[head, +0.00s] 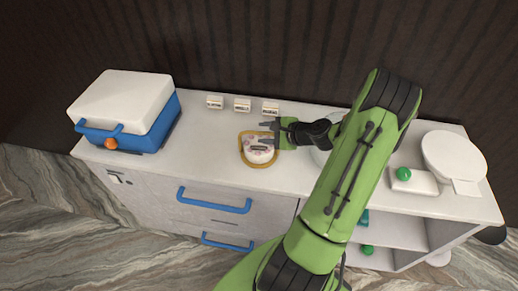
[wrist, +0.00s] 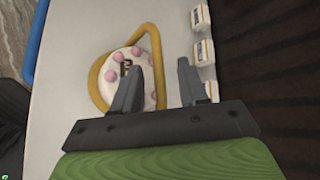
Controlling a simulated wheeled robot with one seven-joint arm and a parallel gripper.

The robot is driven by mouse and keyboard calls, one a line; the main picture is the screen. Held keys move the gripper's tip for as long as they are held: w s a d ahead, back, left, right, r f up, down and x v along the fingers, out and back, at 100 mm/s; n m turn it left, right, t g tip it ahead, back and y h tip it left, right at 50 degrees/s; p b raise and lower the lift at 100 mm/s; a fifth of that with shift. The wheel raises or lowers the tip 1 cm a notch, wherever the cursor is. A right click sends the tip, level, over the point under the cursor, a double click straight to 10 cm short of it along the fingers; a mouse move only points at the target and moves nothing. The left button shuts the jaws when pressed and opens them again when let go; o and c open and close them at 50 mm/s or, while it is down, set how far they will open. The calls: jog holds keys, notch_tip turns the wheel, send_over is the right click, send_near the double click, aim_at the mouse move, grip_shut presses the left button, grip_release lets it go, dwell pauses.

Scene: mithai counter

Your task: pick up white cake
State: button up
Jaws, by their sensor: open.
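The white cake (head: 259,152) sits on the counter with pink dots and a dark mark on top. A gold-coloured rim (head: 243,148) runs around it. In the wrist view the cake (wrist: 112,72) is partly hidden behind one finger, and the gold rim (wrist: 96,80) curves past it. My gripper (head: 267,133) is open and empty at the cake's back right edge. In the wrist view the gripper (wrist: 161,75) has one finger over the cake and the other off to its side, over the counter. I cannot tell whether a finger touches the cake.
Three small white labelled blocks (head: 242,105) stand in a row behind the cake. A blue box with a white lid (head: 127,105) is at the left. A white scale-like device (head: 454,157) and a green ball (head: 403,174) are at the right. The counter (head: 205,150) left of the cake is clear.

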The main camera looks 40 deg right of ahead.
aim_at(261, 133)
jog(key=x, duration=0.3)
jog(key=shift+w+a+f, duration=0.15)
jog(key=shift+w+f, duration=0.05)
jog(key=shift+s, duration=0.15)
grip_shut()
jog(key=shift+r, duration=0.1)
dwell(0.9)
